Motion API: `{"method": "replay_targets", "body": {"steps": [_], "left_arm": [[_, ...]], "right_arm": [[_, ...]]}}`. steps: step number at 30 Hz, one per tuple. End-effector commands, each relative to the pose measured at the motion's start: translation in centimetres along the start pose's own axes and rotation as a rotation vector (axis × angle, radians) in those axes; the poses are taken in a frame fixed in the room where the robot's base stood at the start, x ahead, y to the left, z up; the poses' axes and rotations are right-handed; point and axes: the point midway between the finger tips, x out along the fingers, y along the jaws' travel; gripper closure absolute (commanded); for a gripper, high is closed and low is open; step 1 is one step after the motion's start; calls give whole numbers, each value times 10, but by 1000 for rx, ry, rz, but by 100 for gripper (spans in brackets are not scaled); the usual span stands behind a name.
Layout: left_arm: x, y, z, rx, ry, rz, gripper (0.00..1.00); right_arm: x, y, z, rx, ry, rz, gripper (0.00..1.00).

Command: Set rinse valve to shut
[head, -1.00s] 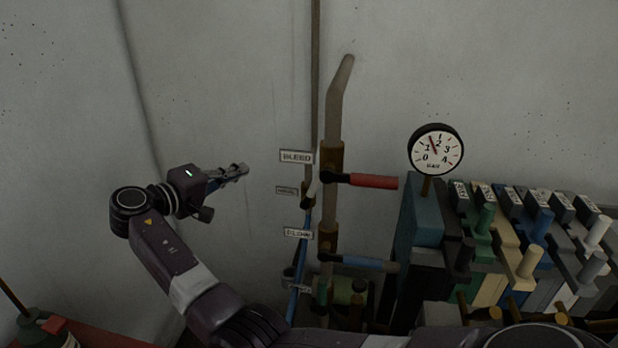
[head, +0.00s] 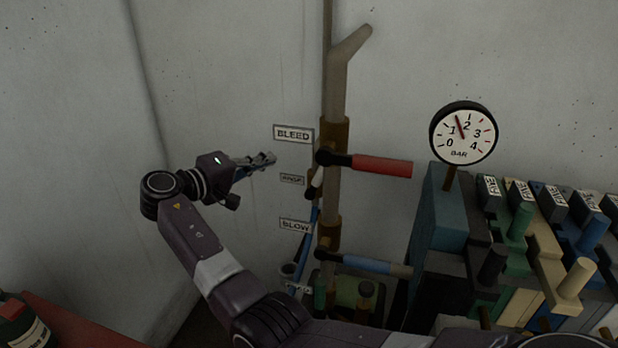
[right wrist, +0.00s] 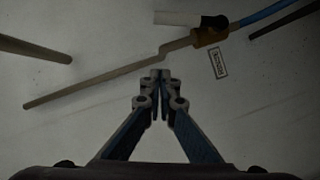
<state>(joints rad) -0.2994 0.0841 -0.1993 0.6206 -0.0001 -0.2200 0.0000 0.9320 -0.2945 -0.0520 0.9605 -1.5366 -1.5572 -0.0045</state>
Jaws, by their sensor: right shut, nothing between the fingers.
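The rinse valve appears to be the small brass valve (right wrist: 211,37) in the right wrist view, with a black hub, a blue line at its upper right and a small sign (right wrist: 218,63) beside it. Its white lever (right wrist: 176,18) points left, roughly along the bent pipe; its exact angle is hard to judge. In the head view the white lever (head: 317,180) is partly hidden behind the bleed valve's pipe, right of a small blurred sign (head: 291,179). My right gripper (head: 268,159) is shut and empty, left of the valve and apart from it. Its fingertips (right wrist: 160,76) are below the lever in the wrist view.
The red bleed lever (head: 382,167) and blue blow lever (head: 365,265) stick out rightward from the front pipe. A pressure gauge (head: 464,133) and a bank of coloured levers stand at right.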

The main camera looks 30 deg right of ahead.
Motion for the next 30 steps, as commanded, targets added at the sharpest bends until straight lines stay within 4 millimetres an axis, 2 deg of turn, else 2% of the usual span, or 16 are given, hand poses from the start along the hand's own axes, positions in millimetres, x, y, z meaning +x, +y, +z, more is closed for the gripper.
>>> {"method": "replay_targets", "body": {"steps": [1,5,8,14,26,30], "left_arm": [[14,-1,2,0,0,-1,60],[26,0,3,-1,-1,-1,60],[28,1,3,-1,0,0,60],[18,3,2,-2,0,3,60],[-10,5,-1,-2,0,6,60],[-22,5,-2,-1,0,6,60]], "right_arm": [[3,-14,5,0,-1,0,100],[5,-24,9,0,-1,0,100],[6,-26,10,0,-1,1,100],[24,-23,9,-1,-3,1,100],[110,-20,9,-3,-4,2,100],[109,-23,26,-1,-2,-1,100]]}}
